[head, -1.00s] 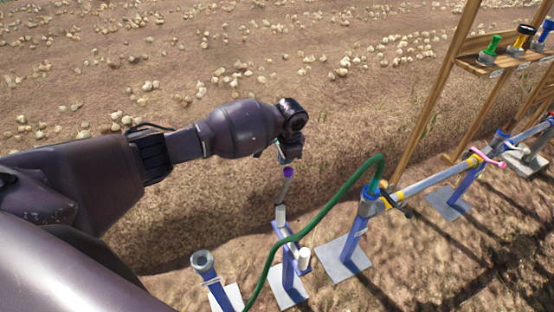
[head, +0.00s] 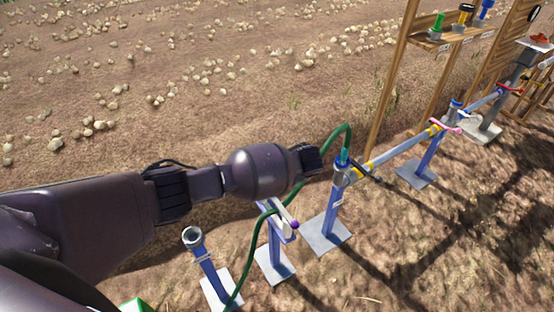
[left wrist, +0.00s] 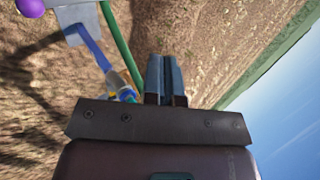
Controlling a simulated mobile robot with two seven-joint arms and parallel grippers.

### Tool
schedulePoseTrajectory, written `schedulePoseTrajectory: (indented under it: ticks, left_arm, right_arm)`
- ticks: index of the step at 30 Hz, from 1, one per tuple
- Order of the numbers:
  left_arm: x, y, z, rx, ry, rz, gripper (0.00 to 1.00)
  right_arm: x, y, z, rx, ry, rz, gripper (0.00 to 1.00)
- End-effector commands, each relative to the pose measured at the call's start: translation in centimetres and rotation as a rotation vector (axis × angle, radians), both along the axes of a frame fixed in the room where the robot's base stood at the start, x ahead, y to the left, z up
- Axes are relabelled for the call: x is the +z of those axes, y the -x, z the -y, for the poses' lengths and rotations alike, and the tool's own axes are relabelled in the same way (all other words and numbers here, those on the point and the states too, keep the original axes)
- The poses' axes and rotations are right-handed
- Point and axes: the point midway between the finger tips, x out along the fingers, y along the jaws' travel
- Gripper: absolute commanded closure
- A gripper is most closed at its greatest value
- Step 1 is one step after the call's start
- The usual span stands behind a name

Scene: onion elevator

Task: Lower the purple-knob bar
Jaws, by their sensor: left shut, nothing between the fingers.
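The purple knob (head: 295,225) is at the end of a pale bar (head: 284,213) on a blue stand (head: 275,245). The bar lies low across the stand's top, sloping down to the right, and my left arm partly hides its upper end. The knob also shows at the top left of the left wrist view (left wrist: 31,7). My left gripper (left wrist: 165,78) is shut and empty, apart from the knob. In the head view my left wrist is above and beyond the stand, and its fingers cannot be made out. My right gripper is not in view.
A green hose (head: 252,250) loops over the stand and behind my left arm to a blue post (head: 336,205). A pipe (head: 400,150) runs right from that post. A short blue post (head: 195,240) stands left. A wooden shelf (head: 440,38) holds coloured parts.

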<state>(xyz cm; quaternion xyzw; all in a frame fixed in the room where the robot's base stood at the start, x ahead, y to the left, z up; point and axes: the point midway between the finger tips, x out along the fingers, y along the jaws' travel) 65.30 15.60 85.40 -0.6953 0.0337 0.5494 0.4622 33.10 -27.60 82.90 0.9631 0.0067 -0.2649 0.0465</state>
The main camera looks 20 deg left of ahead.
Motion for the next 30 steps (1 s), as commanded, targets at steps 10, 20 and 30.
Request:
schedulePoseTrajectory:
  ticks: [10, 20, 30]
  left_arm:
    - [-7.5, 3.8, 4.1, -0.002, -0.231, 0.198, 1.00]
    - [-14.0, 5.8, 6.3, 0.000, -0.256, 0.219, 1.00]
    - [-17.5, 6.4, 7.0, 0.002, -0.256, 0.224, 1.00]
  right_arm:
    - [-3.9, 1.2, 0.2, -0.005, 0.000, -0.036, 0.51]
    - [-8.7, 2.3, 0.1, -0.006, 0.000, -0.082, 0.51]
    - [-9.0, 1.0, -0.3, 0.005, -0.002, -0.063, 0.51]
